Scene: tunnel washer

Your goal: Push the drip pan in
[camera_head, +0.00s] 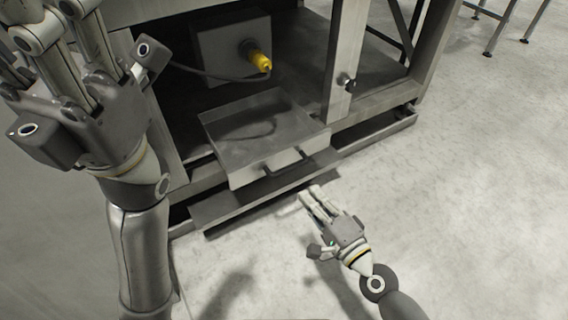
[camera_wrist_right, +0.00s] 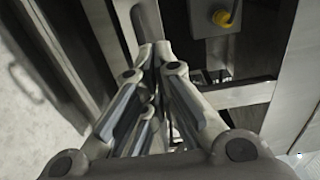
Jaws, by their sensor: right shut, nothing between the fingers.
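The drip pan (camera_head: 246,176) is a shallow grey metal tray with a dark bar handle (camera_head: 287,164) on its front wall. In the head view it sticks out from the lower opening of the machine frame. My right gripper (camera_head: 312,191) is shut and empty, just in front of and below the pan's front wall, with its fingers pointing toward the machine. It looks apart from the pan. Its closed fingers show in the right wrist view (camera_wrist_right: 150,62), where I cannot clearly make out the pan. My left gripper is large at the upper left; its fingertips are cut off by the frame edge.
A grey box (camera_head: 222,48) with a yellow connector (camera_head: 258,61) and a cable stands inside the frame, behind the pan. A metal post (camera_head: 344,60) with a knob stands to the right. A low ledge (camera_head: 225,208) runs under the pan. The floor (camera_head: 470,190) at right is clear.

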